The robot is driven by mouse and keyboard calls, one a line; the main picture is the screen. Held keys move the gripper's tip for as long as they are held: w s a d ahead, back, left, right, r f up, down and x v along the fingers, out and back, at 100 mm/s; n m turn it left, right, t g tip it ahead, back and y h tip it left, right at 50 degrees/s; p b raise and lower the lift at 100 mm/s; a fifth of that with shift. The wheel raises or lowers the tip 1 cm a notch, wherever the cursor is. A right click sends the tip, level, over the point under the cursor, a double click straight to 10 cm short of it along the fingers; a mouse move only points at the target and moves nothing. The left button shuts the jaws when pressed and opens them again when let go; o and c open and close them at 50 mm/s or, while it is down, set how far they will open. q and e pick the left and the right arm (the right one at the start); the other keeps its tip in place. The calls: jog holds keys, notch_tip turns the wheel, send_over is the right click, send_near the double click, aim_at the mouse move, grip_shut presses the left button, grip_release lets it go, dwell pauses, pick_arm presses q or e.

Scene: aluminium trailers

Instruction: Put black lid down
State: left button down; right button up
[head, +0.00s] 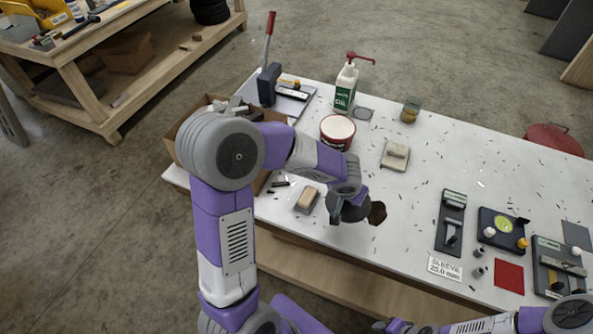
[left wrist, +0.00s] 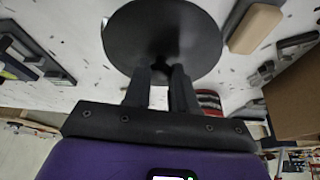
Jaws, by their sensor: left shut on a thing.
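A round black lid (left wrist: 162,28) is held in my left gripper (left wrist: 161,72), whose two fingers are closed on its middle in the left wrist view. In the head view the left gripper (head: 350,203) is over the near part of the white table (head: 440,165), with the dark lid mostly hidden beneath it. I cannot tell whether the lid touches the table. A red tub (head: 337,143) with a pale top stands behind the gripper. My right gripper (head: 388,326) is partly visible at the bottom edge; its fingers are not clear.
A cardboard box (head: 184,135) is at the left end. A white bottle (head: 345,88) stands at the back. Several tools (head: 451,222) lie right.

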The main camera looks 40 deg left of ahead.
pick_arm(q)
jog(key=w+a+n+g+y+b, duration=0.1)
jog(key=w+a+n+b, duration=0.2)
jog(key=w+a+b, duration=0.35)
jog(key=w+a+n+y+b, duration=0.1)
jog(key=w+a+n+b, duration=0.25)
jog(key=a, duration=0.65)
jog(key=f, duration=0.3)
jog(key=f+b, duration=0.1)
jog(key=f, duration=0.1)
jog(key=w+f+b, duration=0.1)
jog(key=f, duration=0.2)
jog(key=shift+f, duration=0.3)
jog(key=shift+s+y, duration=0.1)
jog(key=shift+y, duration=0.2)
jog(key=shift+b, duration=0.3)
jog(key=shift+f, duration=0.2)
jog(key=c, duration=1)
grip_release()
jog(key=shift+o, duration=0.4)
jog(key=shift+r, duration=0.15)
